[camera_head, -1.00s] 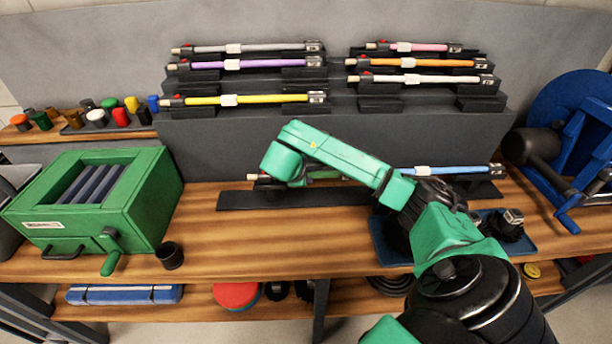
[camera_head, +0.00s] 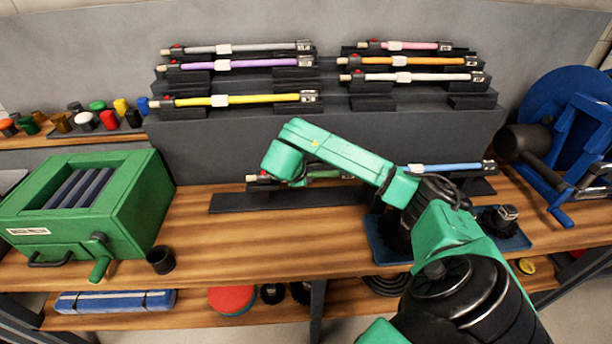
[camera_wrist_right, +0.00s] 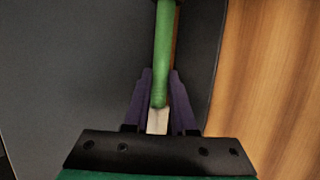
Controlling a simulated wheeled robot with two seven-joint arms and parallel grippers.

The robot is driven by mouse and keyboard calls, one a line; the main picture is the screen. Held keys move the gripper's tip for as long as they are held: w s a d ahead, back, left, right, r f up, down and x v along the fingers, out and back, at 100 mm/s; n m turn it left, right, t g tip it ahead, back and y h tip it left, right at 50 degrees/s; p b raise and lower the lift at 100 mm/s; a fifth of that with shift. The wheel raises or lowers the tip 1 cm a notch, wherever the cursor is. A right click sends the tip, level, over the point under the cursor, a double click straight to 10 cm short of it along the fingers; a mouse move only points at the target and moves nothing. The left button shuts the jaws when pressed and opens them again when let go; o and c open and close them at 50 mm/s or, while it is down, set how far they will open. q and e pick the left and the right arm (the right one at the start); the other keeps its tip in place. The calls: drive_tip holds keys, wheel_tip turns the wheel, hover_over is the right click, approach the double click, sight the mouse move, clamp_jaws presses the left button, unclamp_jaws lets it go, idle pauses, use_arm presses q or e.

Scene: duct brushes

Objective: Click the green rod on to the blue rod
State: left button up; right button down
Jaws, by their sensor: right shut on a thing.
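The green rod (camera_head: 325,174) lies level along the long dark rail, partly hidden by my right arm in the head view. The blue rod (camera_head: 442,168) lies to the right, roughly in line with the green rod. Its left part and any gap between the rods are hidden behind my arm. My left gripper is not in view.
Behind, a stepped dark rack (camera_head: 330,128) holds several coloured rods. A green box with a crank (camera_head: 135,205) stands at the left and a blue machine (camera_head: 570,150) at the right. A blue tray (camera_head: 375,245) lies under my arm. The bench front centre is clear.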

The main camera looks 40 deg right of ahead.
drive_tip(key=shift+s+d+b, duration=0.6)
drive_tip(key=shift+d+b, duration=0.2)
drive_tip(key=shift+b, duration=0.1)
drive_tip(key=c, duration=0.7)
unclamp_jaws()
drive_tip(key=shift+o, duration=0.2)
drive_tip(key=shift+a, duration=0.1)
drive_tip(key=shift+a+r, duration=0.15)
drive_tip(key=shift+r, duration=0.1)
drive_tip(key=p+v, duration=0.5)
drive_tip(key=v, duration=0.9)
